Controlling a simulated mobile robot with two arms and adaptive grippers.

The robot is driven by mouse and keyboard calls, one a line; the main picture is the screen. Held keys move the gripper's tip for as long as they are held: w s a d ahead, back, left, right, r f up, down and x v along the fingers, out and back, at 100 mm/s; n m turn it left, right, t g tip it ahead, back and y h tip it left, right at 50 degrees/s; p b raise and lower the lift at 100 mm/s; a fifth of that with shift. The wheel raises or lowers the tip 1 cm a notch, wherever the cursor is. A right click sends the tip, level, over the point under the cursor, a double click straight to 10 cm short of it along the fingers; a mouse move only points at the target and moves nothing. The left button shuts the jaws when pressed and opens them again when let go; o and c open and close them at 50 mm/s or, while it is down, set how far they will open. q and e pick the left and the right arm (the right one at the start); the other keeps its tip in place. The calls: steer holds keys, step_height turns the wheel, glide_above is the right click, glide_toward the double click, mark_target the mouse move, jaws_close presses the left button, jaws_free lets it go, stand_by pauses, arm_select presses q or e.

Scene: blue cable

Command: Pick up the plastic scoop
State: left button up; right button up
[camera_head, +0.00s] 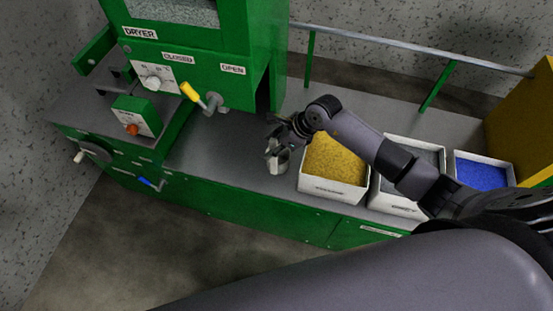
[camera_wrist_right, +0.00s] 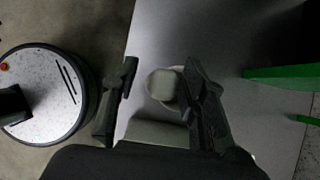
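The plastic scoop (camera_wrist_right: 163,84) is a pale grey-white piece in the right wrist view, with a wider pale part (camera_wrist_right: 155,132) lower down, partly hidden by the gripper body. In the head view the scoop (camera_head: 278,163) is a small pale shape on the grey counter, left of the yellow-filled bin. My right gripper (camera_head: 276,137) is over it. In the right wrist view its fingers (camera_wrist_right: 163,75) stand apart on either side of the scoop. A gap shows at the left finger; the right finger is close to or touching the scoop. My left gripper is out of view.
Right of the scoop stand white bins with yellow grain (camera_head: 336,160), grey content (camera_head: 419,158) and blue grain (camera_head: 480,174). The green dryer (camera_head: 190,50) with a yellow-handled lever (camera_head: 189,91) stands at the left. The counter (camera_head: 225,150) left of the scoop is clear.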

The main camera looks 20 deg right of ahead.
jaws_close()
stand_by(0.4)
stand_by(0.4)
